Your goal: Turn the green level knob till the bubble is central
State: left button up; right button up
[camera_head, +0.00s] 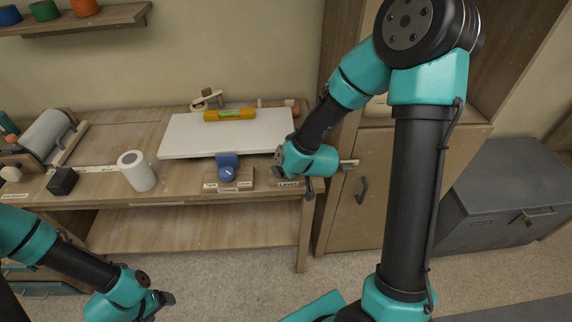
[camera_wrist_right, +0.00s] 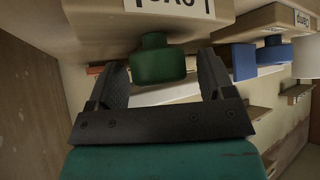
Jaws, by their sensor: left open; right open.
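The green level knob (camera_wrist_right: 157,62) sits under a wooden block labelled "Level" (camera_head: 288,184) in the right wrist view, which appears upside down. My right gripper (camera_wrist_right: 162,80) is open, its two fingers on either side of the knob with visible gaps. In the head view the right gripper (camera_head: 309,188) is at the table's right front corner and its wrist hides the knob. An orange spirit level (camera_head: 215,116) with a yellow-green vial (camera_head: 233,114) lies on the white board (camera_head: 190,140); its bubble is too small to place. My left gripper (camera_head: 160,301) is open, low in front of the table.
A blue knob (camera_head: 227,174) on a labelled wooden base stands left of the Level block. A white cylinder (camera_head: 137,171), a black block (camera_head: 62,181) and a roller (camera_head: 47,133) are farther left. A wooden cabinet (camera_head: 385,190) stands close on the right.

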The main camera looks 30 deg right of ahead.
jog(key=shift+c, duration=0.2)
jog(key=c, duration=0.9)
jog(key=shift+o, duration=0.2)
jog(key=shift+m+h, duration=0.5)
jog(key=shift+m, duration=0.1)
jog(key=m+h, duration=0.2)
jog(key=m, duration=0.1)
jog(key=shift+h, duration=0.3)
jog(key=m+h, duration=0.2)
jog(key=m, duration=0.1)
jog(key=shift+m+g, duration=0.3)
jog(key=shift+g, duration=0.1)
jog(key=m+g+h, duration=0.1)
jog(key=m+h, duration=0.1)
jog(key=m, duration=0.1)
jog(key=shift+m+g+h, duration=0.3)
jog(key=shift+g, duration=0.1)
jog(key=m+g+h, duration=0.1)
jog(key=m+g, duration=0.1)
jog(key=m, duration=0.2)
jog(key=shift+g+h, duration=0.3)
jog(key=shift+h, duration=0.1)
